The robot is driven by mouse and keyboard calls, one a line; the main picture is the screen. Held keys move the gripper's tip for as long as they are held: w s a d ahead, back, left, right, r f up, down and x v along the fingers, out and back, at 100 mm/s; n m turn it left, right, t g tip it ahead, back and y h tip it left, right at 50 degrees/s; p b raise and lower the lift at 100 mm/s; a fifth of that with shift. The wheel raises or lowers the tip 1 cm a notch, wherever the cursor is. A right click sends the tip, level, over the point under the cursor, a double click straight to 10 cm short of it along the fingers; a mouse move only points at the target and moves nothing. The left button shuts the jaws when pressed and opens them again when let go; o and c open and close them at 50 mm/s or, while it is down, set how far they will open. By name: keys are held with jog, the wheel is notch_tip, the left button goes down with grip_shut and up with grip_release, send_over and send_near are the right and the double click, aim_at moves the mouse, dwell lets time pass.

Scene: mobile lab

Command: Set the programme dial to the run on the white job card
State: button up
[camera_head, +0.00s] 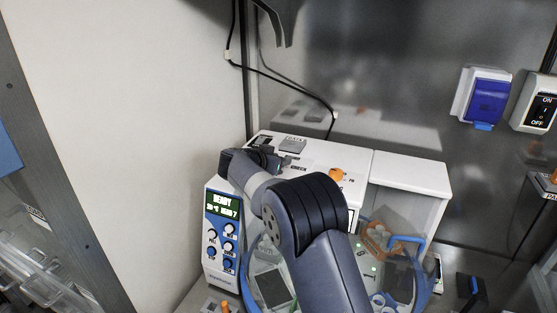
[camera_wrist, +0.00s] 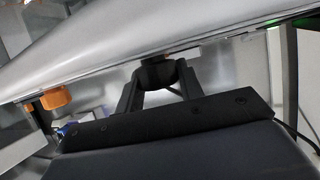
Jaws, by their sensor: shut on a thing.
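A white machine (camera_head: 313,154) stands against the back wall, with a lit green display (camera_head: 223,205) on its blue control front. My gripper (camera_head: 284,162) is low over the machine's top, and my arm covers much of it. In the wrist view my gripper (camera_wrist: 158,88) is shut on a dark round dial (camera_wrist: 156,72), one finger on each side. The dial's pointer and marks cannot be read. I cannot make out the white job card for sure.
An orange knob (camera_head: 337,174) sits on the machine's top, right of my gripper; it also shows in the wrist view (camera_wrist: 56,98). Several small knobs (camera_head: 229,247) are on the blue front. A blue-covered socket (camera_head: 487,101) and an on/off switch (camera_head: 541,111) are on the right wall.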

jog(key=shift+r, duration=0.1)
jog(key=o, duration=1)
jog(key=shift+b+v, duration=1.15)
jog(key=shift+v, duration=4.25)
